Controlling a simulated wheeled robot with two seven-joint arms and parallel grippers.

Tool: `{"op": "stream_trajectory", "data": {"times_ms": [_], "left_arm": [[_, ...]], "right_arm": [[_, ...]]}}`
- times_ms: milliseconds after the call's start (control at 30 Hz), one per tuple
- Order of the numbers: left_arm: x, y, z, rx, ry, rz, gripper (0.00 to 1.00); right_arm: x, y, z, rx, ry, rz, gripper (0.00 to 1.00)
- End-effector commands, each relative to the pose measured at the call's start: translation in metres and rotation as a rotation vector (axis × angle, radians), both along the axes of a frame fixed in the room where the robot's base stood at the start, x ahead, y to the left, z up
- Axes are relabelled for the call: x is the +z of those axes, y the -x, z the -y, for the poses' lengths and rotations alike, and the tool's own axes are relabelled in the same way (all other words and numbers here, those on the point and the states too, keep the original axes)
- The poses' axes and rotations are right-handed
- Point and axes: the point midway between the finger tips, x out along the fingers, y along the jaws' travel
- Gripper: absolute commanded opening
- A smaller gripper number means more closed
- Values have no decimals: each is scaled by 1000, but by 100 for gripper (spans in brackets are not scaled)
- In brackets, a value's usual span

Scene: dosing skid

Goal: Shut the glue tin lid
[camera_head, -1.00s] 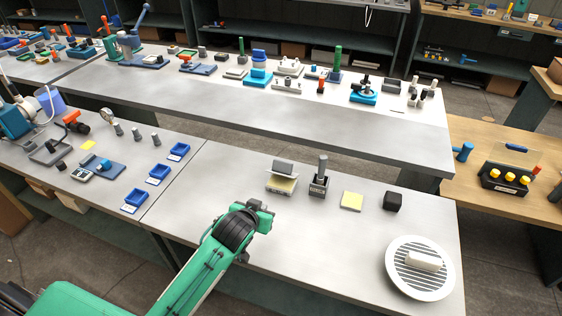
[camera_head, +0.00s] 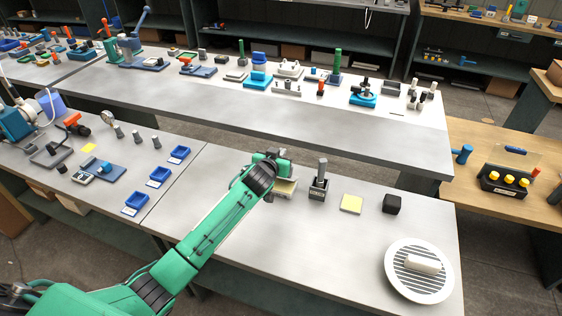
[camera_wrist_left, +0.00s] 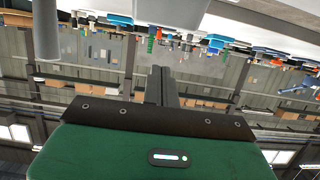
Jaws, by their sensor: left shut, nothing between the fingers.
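The glue tin (camera_head: 284,188) is a small box with a label on its front, on the near bench. Before my arm covered it, its grey lid stood raised above a pale inside. My left gripper (camera_head: 281,154) is now over the lid's place and hides most of it. In the left wrist view the shut, empty fingers (camera_wrist_left: 161,86) point toward a large grey block, probably the lid (camera_wrist_left: 170,12). I cannot tell whether they touch it. My right gripper is not in view.
Right of the tin stands a dark block with an upright grey handle (camera_head: 321,170). Further right are a yellow pad (camera_head: 351,204), a black cube (camera_head: 392,204) and a round slotted plate with a white handle (camera_head: 420,263).

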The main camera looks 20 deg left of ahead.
Motion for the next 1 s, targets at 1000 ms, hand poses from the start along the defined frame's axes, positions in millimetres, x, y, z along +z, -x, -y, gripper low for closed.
{"op": "stream_trajectory", "data": {"times_ms": [1000], "left_arm": [[-43, -3, 1, -1, 0, 4, 0]], "right_arm": [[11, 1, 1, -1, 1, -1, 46]]}}
